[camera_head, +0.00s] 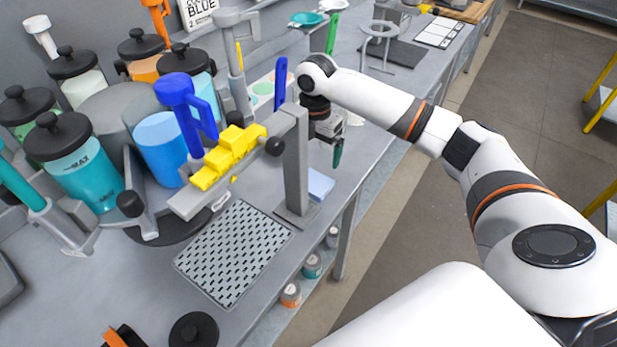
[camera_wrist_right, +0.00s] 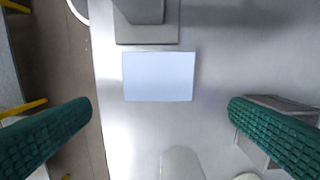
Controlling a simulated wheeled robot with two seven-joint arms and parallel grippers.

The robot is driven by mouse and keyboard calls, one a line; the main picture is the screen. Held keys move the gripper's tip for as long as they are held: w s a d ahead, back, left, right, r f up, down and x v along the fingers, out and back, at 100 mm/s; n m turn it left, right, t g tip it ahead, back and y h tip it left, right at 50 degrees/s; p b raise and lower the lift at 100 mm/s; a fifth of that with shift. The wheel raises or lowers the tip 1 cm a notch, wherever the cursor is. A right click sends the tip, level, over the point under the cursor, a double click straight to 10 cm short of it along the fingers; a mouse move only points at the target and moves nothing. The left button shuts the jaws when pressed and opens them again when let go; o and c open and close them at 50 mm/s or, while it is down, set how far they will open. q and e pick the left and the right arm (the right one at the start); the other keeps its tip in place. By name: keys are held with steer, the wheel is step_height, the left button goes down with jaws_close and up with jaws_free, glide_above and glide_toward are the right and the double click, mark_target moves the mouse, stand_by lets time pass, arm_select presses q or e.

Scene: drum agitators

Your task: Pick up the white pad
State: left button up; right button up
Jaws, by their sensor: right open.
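The white pad (camera_wrist_right: 158,77) lies flat on the grey bench, next to the foot of a grey post (camera_wrist_right: 146,32). It looks pale blue-white and rectangular. In the head view the pad (camera_head: 320,186) shows just right of the post's base, partly hidden by the post. My right gripper (camera_head: 337,150) is above the bench, past the post and higher than the pad. In the right wrist view its two green ridged fingers (camera_wrist_right: 160,130) are wide apart and empty, with the pad between and ahead of them. My left gripper does not show.
The upright grey post (camera_head: 296,165) carries a bar with yellow blocks (camera_head: 228,157) close beside the pad. A perforated grey tray (camera_head: 233,252) lies left of the post. The bench edge drops off close to the pad. Several lidded drums (camera_head: 75,160) stand at the left.

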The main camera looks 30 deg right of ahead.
mark_target(316, 176)
step_height(316, 176, down, 3)
steer(key=shift+s+f, duration=0.1)
steer(key=shift+f+p, duration=0.3)
steer(key=shift+p, duration=0.05)
steer(key=f, duration=0.1)
steer(key=f+p, duration=0.1)
steer(key=f, duration=0.2)
steer(key=shift+d+f+p, duration=0.15)
steer(key=shift+d+p, duration=0.1)
steer(key=shift+p, duration=0.05)
steer(key=shift+f, duration=0.25)
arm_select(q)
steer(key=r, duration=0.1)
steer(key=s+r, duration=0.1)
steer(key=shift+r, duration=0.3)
arm_select(e)
steer(key=shift+f, duration=0.1)
